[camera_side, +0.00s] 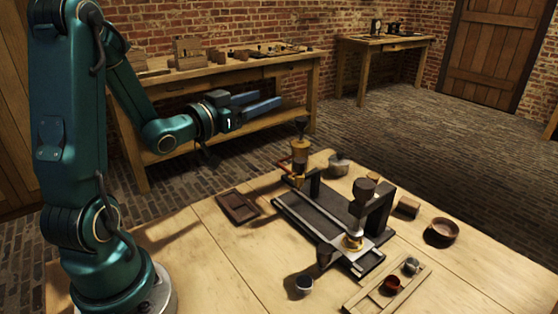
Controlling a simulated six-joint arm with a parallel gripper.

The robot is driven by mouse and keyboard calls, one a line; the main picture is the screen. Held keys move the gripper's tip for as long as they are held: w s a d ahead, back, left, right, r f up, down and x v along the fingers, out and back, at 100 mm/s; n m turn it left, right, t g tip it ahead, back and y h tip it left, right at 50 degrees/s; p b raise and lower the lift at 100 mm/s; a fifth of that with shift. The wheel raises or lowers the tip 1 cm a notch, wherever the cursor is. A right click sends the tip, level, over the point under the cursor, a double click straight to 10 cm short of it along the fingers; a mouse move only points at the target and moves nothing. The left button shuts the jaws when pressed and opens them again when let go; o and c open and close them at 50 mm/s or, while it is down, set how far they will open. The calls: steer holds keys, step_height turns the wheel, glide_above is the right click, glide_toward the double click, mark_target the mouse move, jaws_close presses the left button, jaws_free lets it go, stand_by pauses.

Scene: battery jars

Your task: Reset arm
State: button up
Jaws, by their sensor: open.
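My gripper (268,99) is raised well above the table at the upper centre of the side view. Its two blue-grey fingers point to the right and stand apart, with nothing between them. On the table is an apparatus with a dark base (308,217) and two dark uprights. A brass-coloured upright piece with a dark top (299,152) stands at its back left end. A second piece with a dark knob and brass-coloured bottom (362,205) stands at its front right. My gripper is apart from all of these.
A shallow dark tray (238,207) lies left of the apparatus. A small dark cup (303,285) stands in front. A wooden tray (353,307) at the front right holds small cups. A round bowl (441,231), a wooden block (407,207) and a lidded pot (339,164) stand beyond.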

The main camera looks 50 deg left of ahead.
steer(key=d+r+m+h, duration=0.2)
steer(key=d+r+m, duration=0.1)
steer(key=d+r, duration=0.55)
steer(key=s+d+f+g, duration=0.4)
steer(key=s+f+g, duration=0.2)
steer(key=s, duration=0.3)
steer(key=s+d+f+n+g+h, duration=0.1)
steer(key=s+d+f+g, duration=0.3)
steer(key=s+f+g, duration=0.2)
steer(key=s+f, duration=0.2)
steer(key=s, duration=0.1)
steer(key=shift+s+f, duration=0.15)
steer(key=shift+s, duration=0.1)
